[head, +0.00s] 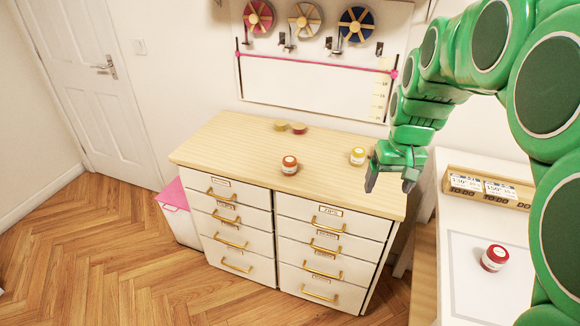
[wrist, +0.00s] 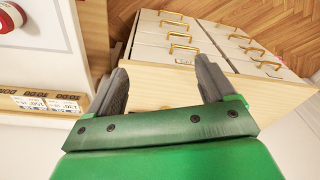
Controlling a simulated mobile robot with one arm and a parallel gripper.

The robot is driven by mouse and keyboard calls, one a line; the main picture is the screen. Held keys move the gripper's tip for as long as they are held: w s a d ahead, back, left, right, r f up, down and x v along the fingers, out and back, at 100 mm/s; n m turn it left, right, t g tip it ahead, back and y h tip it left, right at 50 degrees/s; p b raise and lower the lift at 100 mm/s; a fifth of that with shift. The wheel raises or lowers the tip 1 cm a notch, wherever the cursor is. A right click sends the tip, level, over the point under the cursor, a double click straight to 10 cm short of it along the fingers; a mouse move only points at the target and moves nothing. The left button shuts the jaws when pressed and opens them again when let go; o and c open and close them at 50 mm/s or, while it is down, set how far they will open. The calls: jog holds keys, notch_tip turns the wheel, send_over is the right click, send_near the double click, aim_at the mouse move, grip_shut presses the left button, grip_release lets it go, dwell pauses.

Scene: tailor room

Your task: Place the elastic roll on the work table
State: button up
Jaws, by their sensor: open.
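Small roll-like items stand on the wooden top of the drawer cabinet (head: 215,148): a red-and-white one (head: 290,165), a yellow-and-white one (head: 358,156), and a flat yellow one (head: 281,126) beside a flat red one (head: 299,128). I cannot tell which is the elastic roll. The white work table (head: 455,295) is at the right and holds another red-and-white roll (head: 495,258). My gripper (head: 390,182) is open and empty, above the cabinet's right end, right of the yellow-and-white roll. In the wrist view the fingers (wrist: 162,75) are apart with nothing between them.
A wooden TO DO box (head: 487,187) stands at the back of the work table. Colored reels (head: 304,20) hang on the wall above a white board (head: 310,85). A pink-lidded bin (head: 173,195) stands left of the cabinet. The wooden floor (head: 90,250) at left is clear.

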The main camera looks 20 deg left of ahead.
jog(key=w+a+f+n+t, duration=0.1)
jog(key=w+a+f, duration=0.1)
jog(key=w+a, duration=0.4)
jog(key=w+a+f+n, duration=0.1)
jog(key=w+a+f, duration=0.2)
jog(key=w+a, duration=0.35)
jog(key=n+t+y, duration=0.1)
jog(key=n+y, duration=0.1)
jog(key=n, duration=0.1)
send_over(289, 160)
jog(key=s+d, duration=0.1)
jog(key=d, duration=0.2)
jog(key=f, duration=0.8)
jog(key=shift+s+f, duration=0.2)
jog(key=shift+w+a+f, duration=0.1)
jog(key=shift+a+f, duration=0.2)
jog(key=shift+a, duration=0.05)
jog(key=shift+a+x, duration=0.25)
jog(key=shift+x, duration=1.6)
jog(key=shift+a+x, duration=0.2)
jog(key=shift+x, duration=1.6)
jog(key=shift+r, duration=0.15)
jog(key=c, duration=1.1)
jog(key=shift+r, duration=0.1)
